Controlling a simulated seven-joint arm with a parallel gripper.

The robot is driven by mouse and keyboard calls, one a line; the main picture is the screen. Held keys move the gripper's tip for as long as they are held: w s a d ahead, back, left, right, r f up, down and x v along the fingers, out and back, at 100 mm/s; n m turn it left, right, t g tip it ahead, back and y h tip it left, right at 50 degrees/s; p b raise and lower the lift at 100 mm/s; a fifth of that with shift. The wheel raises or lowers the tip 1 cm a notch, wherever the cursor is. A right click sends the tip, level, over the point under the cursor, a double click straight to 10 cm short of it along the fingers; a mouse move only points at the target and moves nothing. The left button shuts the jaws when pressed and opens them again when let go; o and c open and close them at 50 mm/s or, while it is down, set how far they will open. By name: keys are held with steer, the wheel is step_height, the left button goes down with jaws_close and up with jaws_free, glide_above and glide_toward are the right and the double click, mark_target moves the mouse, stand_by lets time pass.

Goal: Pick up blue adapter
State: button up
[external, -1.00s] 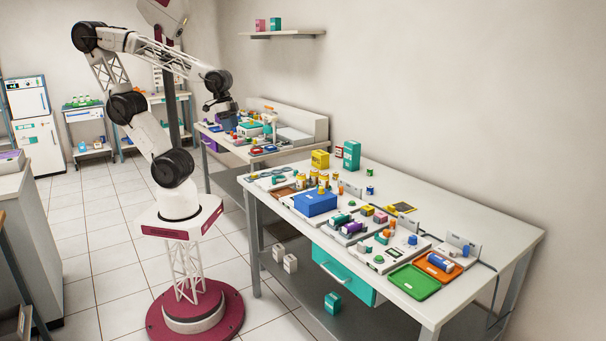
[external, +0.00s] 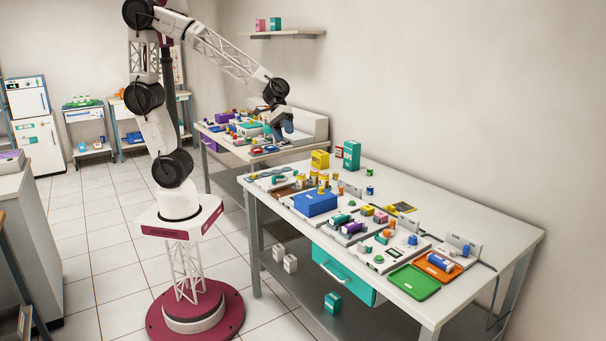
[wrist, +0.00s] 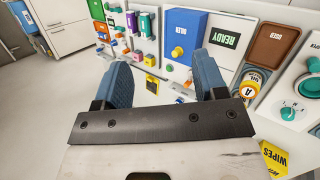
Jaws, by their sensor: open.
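No part is readable as the adapter for certain. A small blue piece (external: 413,240) stands on the right-hand white panel, and a blue cylinder (external: 440,262) lies on the orange tray; either could be the blue adapter. My gripper (external: 287,132) is high above the far end of the near bench, well away from both. In the wrist view its two blue-grey fingers (wrist: 162,72) are wide apart with nothing between them.
A blue box (external: 314,203) with a yellow knob stands mid-bench and shows in the wrist view (wrist: 184,35). Yellow (external: 320,159) and teal (external: 351,155) boxes stand at the back. A green tray (external: 413,281) is at the front right. The bench's back right is clear.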

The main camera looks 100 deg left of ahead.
steer(key=w+a+f+n+t+h, duration=0.1)
steer(key=w+f+n, duration=0.1)
steer(key=w, duration=0.3)
steer(key=w+a+f+n+t, duration=0.1)
steer(key=w+n, duration=0.2)
steer(key=w, duration=0.2)
steer(key=n+t+y, duration=0.2)
steer(key=n+t, duration=0.5)
steer(key=n, duration=0.9)
glide_above(370, 186)
steer(key=s, duration=0.2)
step_height(370, 186, down, 18)
steer(key=shift+s+a+r, duration=0.15)
steer(key=shift+a+r, duration=0.05)
steer(key=shift+a, duration=0.15)
steer(key=shift+f, duration=0.1)
steer(key=shift+m, duration=0.3)
steer(key=shift+f, duration=2.8)
steer(key=shift+f, duration=0.15)
steer(key=shift+f, duration=0.5)
steer(key=shift+x, duration=2.45)
